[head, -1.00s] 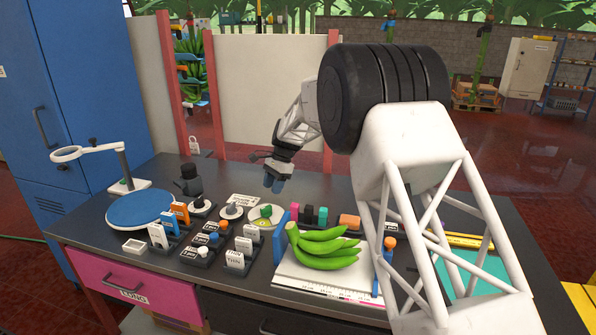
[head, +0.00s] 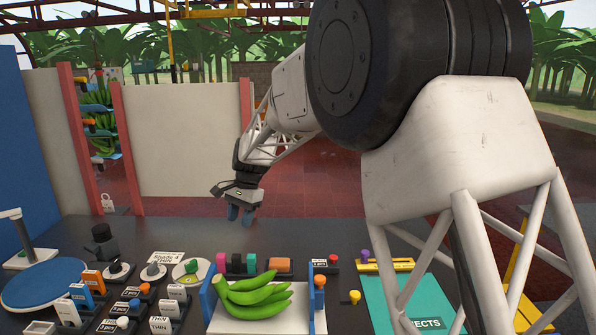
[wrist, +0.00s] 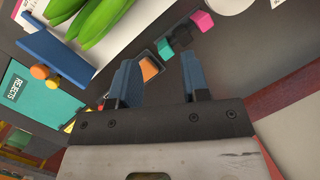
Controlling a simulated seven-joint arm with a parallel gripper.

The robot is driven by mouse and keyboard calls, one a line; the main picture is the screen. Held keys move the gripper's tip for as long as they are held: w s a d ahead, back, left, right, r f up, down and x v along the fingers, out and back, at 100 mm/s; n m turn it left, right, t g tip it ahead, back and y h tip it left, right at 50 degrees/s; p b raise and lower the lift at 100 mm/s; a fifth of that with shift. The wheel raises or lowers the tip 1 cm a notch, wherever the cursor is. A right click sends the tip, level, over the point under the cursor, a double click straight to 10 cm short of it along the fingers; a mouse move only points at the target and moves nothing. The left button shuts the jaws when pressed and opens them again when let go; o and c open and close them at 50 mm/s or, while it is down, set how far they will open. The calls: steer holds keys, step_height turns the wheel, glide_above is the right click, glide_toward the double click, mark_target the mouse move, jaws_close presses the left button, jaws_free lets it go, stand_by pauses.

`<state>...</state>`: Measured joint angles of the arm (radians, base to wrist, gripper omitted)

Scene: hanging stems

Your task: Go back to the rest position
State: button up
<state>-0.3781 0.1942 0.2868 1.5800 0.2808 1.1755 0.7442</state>
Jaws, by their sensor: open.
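My gripper (head: 240,214) hangs above the back part of the dark table, left of centre in the head view. In the wrist view its two blue fingers (wrist: 160,85) stand apart with nothing held between them. The green banana bunch (head: 255,295) lies on a white board between blue end plates, in front of and below my gripper. Part of the bunch also shows at the top left of the wrist view (wrist: 95,22).
Several small labelled blocks and knobs stand left of the bananas, near a blue disc (head: 45,287). A teal mat marked as rejects (head: 400,300) lies on the right. A pale panel (head: 185,140) with red posts stands behind the table.

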steer(key=s+d+r+n+t+h, duration=0.1)
steer(key=s+d+r, duration=0.3)
steer(key=s+d, duration=0.75)
steer(key=s+d+r+n+t, duration=0.2)
steer(key=s+d+r, duration=0.2)
steer(key=s+d, duration=0.7)
steer(key=s+d+f, duration=0.1)
steer(key=s+d, duration=0.3)
steer(key=s, duration=0.3)
steer(key=s+d+f+n+t+h, duration=0.1)
steer(key=s+d, duration=0.3)
steer(key=s, duration=0.4)
steer(key=s+d+f+n, duration=0.1)
steer(key=s+d+f, duration=0.2)
steer(key=s, duration=0.5)
steer(key=shift+d+t+h, duration=0.3)
steer(key=shift+d, duration=0.5)
